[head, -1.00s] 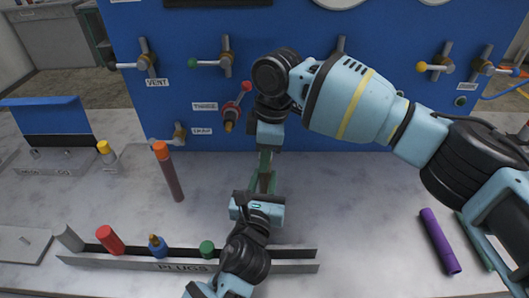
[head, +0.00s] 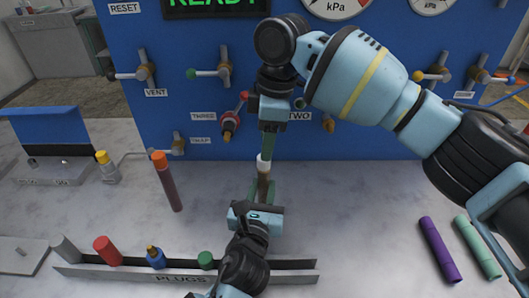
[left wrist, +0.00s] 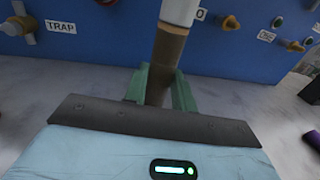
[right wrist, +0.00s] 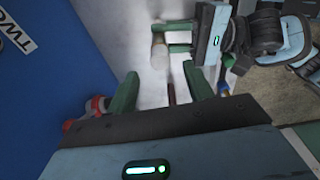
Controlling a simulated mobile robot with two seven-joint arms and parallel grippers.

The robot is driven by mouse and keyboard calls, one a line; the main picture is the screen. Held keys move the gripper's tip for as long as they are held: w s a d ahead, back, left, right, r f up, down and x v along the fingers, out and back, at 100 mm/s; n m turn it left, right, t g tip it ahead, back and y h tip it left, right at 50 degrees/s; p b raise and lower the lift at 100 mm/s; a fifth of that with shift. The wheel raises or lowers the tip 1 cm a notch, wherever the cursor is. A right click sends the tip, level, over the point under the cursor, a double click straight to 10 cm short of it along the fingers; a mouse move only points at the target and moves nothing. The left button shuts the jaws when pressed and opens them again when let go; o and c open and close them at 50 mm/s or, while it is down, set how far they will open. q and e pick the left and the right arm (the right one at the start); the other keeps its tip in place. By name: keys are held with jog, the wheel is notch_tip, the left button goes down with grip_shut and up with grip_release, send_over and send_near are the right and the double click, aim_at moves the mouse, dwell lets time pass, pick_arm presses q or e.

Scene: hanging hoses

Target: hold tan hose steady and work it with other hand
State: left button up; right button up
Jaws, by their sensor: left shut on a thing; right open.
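My left gripper (head: 263,192) is shut on the tan hose (head: 263,188) above the table. The hose stands roughly upright, its pale end uppermost; in the left wrist view the tan hose (left wrist: 164,60) runs up between the green fingers to that pale end (left wrist: 178,12). My right gripper (head: 267,148) is open, directly above the pale end. In the right wrist view its two fingers (right wrist: 162,88) are spread with nothing held between them, and the pale end (right wrist: 159,56) shows beyond them. The hose's lower part is hidden by the left gripper.
A blue panel (head: 350,145) with valves and labels stands behind. A grey plug rack (head: 285,277) holds several coloured plugs at the front left. An orange-topped dark red hose (head: 168,185) stands left. Purple (head: 440,248) and mint (head: 478,246) tubes lie right.

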aim_at(263, 163)
jog(key=shift+d+r, duration=0.15)
jog(key=shift+r, duration=1.05)
jog(key=shift+d+r, duration=0.15)
jog(key=shift+r, duration=1.05)
jog(key=f, duration=0.4)
jog(key=a+f, duration=0.1)
jog(key=f, duration=0.7)
jog(key=shift+a, duration=0.25)
jog(key=shift+c, duration=0.2)
jog(key=c, duration=1)
jog(key=o, duration=1)
jog(key=shift+o, duration=0.2)
jog(key=shift+r, duration=0.1)
jog(key=r, duration=0.4)
jog(key=d+r, duration=0.1)
jog(key=r, duration=0.6)
jog(key=shift+d+r, duration=0.25)
jog(key=shift+r, duration=0.15)
